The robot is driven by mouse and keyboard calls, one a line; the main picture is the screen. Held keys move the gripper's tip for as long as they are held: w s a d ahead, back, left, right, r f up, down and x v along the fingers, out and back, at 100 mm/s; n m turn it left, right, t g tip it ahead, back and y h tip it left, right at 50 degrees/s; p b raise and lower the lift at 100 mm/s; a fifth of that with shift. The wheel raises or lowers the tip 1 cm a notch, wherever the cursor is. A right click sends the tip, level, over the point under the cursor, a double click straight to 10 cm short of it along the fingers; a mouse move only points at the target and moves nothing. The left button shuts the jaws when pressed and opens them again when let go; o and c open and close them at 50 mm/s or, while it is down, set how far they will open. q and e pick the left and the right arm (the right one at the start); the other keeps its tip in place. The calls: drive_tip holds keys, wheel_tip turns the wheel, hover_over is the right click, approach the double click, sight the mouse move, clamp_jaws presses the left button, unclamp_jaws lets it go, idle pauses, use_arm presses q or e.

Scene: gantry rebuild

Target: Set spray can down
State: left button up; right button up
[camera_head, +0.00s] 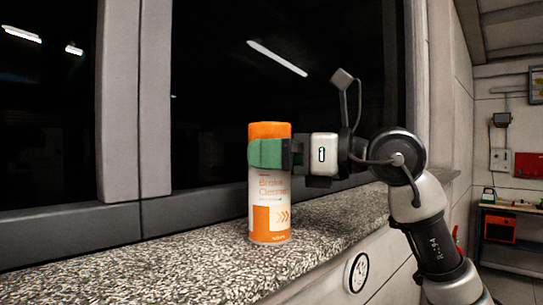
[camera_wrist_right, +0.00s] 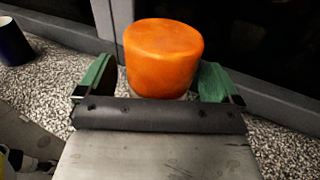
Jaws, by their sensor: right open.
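The spray can (camera_head: 270,210) is orange and white and stands upright on the speckled stone window sill (camera_head: 200,270) in the head view. Its orange cap (camera_wrist_right: 163,55) fills the upper middle of the right wrist view. My right gripper (camera_head: 266,153) is around the can's upper part. In the right wrist view its green fingers (camera_wrist_right: 155,82) are on either side of the can, and it is open. The can's base appears to rest on the sill. My left gripper is not in view.
A dark window with grey frame posts (camera_head: 120,100) stands behind the sill. A dark blue cup-like object (camera_wrist_right: 13,42) is on the sill at the left of the right wrist view. A workbench (camera_head: 510,209) is at the far right. The sill left of the can is clear.

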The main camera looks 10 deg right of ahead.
drive_tip(key=b+v, duration=0.4)
drive_tip(key=v, duration=0.7)
drive_tip(key=shift+b, duration=0.35)
drive_tip(key=shift+s+d+f, duration=0.1)
